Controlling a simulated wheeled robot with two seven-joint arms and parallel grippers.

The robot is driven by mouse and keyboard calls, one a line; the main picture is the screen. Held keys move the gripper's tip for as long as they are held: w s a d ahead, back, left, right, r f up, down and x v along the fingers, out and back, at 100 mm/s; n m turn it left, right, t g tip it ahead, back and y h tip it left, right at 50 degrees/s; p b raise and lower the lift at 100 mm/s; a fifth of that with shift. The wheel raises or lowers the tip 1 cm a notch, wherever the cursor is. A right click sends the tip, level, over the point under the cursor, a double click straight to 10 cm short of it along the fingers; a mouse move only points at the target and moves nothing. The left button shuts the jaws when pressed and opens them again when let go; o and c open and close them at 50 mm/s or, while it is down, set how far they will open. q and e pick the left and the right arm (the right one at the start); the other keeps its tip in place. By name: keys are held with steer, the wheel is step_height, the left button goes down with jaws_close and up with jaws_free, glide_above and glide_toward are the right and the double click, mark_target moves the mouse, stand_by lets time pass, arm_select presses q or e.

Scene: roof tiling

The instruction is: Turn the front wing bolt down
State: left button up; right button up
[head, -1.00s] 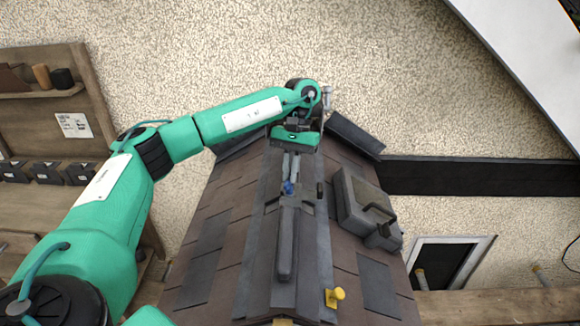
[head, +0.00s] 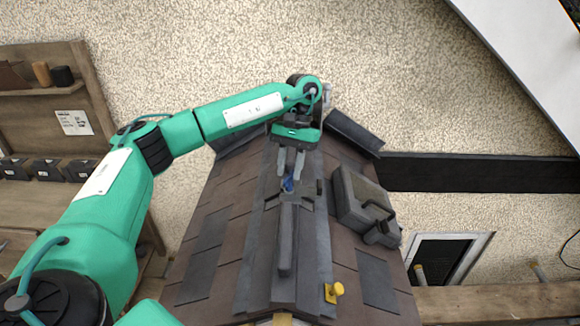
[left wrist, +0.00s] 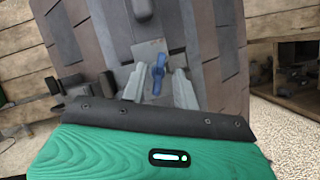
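A blue wing bolt (head: 288,184) stands on the roof ridge, at the far end of a long dark grey bar (head: 286,240). In the left wrist view the blue wing bolt (left wrist: 158,74) shows upright in the picture, on a grey plate (left wrist: 150,50). My left gripper (head: 290,176) comes down from the far end of the ridge. Its two pale fingers (left wrist: 160,88) are apart, one on each side of the bolt, with a gap showing on both sides. Whether the fingertips reach the bolt's height is hard to tell. My right gripper is in neither view.
A dark grey box with a handle (head: 358,204) sits on the right roof slope. A yellow knob (head: 334,292) is at the near right of the ridge. A shelf (head: 45,120) stands at the left. The left slope is clear of loose things.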

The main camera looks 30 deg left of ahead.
arm_select(q)
steer(key=shift+w+f, duration=0.1)
steer(key=shift+w+r, duration=0.1)
steer(key=shift+r, duration=0.1)
steer(key=p+v, duration=0.1)
steer(key=v, duration=1.2)
steer(key=shift+r, duration=0.25)
